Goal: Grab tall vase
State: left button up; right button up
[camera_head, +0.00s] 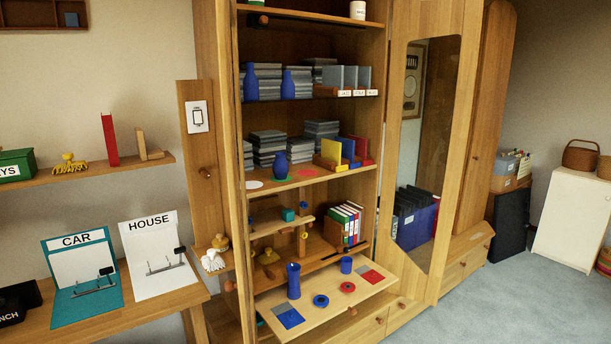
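A tall blue vase (293,281) stands upright on the pull-out board (330,303) low in the wooden cabinet. A short blue cup (346,265) stands to its right on the same board. Neither of my grippers is in view.
The board also carries a blue ring (320,301), a red ring (347,287) and coloured squares. Binders (344,224) stand on the shelf above it. A table with CAR (78,270) and HOUSE (155,250) boards is at the left. The carpet (510,312) at the right is clear.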

aim_at(293, 269)
jog(key=i+l+u, duration=0.15)
jog(key=u, duration=0.35)
jog(key=i+l+u, duration=0.1)
jog(key=u, duration=0.35)
jog(key=i+l+u, duration=0.1)
jog(key=l+u, duration=0.2)
jog(key=u, duration=0.2)
jog(key=i+l+u, duration=0.15)
jog(key=l+u, duration=0.15)
jog(key=l, duration=0.8)
jog(key=l+u, duration=0.3)
jog(key=l, duration=1.5)
